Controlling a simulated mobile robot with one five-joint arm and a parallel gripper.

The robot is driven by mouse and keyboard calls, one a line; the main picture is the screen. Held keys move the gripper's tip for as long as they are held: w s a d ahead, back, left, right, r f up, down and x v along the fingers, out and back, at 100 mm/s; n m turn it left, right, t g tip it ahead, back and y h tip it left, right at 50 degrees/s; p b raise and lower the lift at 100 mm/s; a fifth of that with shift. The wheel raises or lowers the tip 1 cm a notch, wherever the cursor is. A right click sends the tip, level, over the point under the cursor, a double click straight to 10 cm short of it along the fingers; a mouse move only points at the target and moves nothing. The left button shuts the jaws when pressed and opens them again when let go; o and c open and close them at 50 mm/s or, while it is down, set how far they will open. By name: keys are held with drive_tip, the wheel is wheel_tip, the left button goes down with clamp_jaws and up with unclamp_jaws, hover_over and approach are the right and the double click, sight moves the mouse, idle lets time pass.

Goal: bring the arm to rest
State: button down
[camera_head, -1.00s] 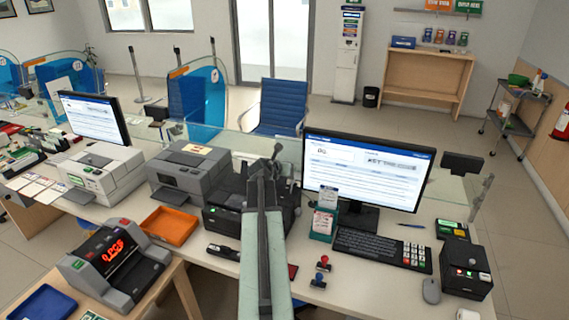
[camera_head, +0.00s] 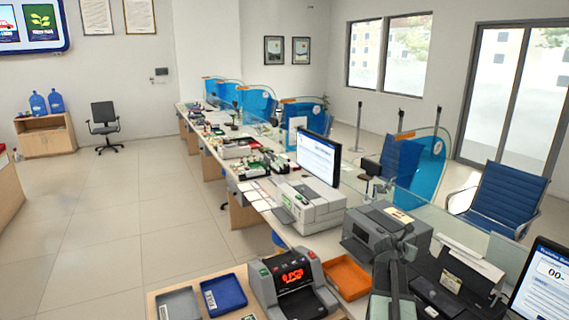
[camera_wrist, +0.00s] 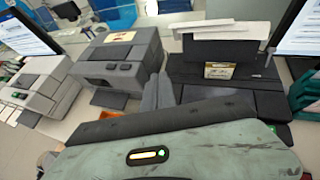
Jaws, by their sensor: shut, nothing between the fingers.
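My gripper (camera_head: 398,242) shows at the lower right of the head view, at the end of my raised arm. It is shut and empty. In the wrist view its dark grey fingers (camera_wrist: 158,92) lie together in the middle of the picture. They show in front of the gap between a grey printer (camera_wrist: 120,65) and a black printer (camera_wrist: 225,75). I see no contact with either machine, but the exact clearance cannot be told.
An orange tray (camera_head: 346,277) and a bill counter with a red display (camera_head: 293,285) stand left of my arm. A blue tray (camera_head: 223,293) lies further left. A monitor (camera_head: 540,285) stands at the right edge. Open tiled floor (camera_head: 120,220) lies at the left.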

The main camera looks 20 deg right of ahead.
drive_tip(key=w+a+f+m+y, duration=0.15)
drive_tip(key=w+a, duration=0.25)
drive_tip(key=a, duration=0.8)
drive_tip(key=w+a+f+t+y, duration=0.1)
drive_tip(key=w+a+f+y, duration=0.2)
drive_tip(key=a, duration=0.8)
drive_tip(key=w+a+f+m+y, duration=0.15)
drive_tip(key=w+a, duration=0.45)
drive_tip(key=a, duration=0.6)
drive_tip(key=s+a+f+m+g+y, duration=0.1)
drive_tip(key=s+a+f+m+y, duration=0.15)
drive_tip(key=a, duration=0.75)
drive_tip(key=s+a+f+m+g+y, duration=0.1)
drive_tip(key=s+a+f+m, duration=0.3)
drive_tip(key=a, duration=0.6)
drive_tip(key=s+a+f+m+g+y, duration=0.1)
drive_tip(key=s+a+m+g, duration=0.3)
drive_tip(key=s+m, duration=0.5)
drive_tip(key=m+b, duration=0.1)
drive_tip(key=m, duration=0.3)
drive_tip(key=shift+s+y, duration=0.25)
drive_tip(key=shift+y, duration=0.1)
drive_tip(key=shift+d+f, duration=0.1)
drive_tip(key=shift+d, duration=0.05)
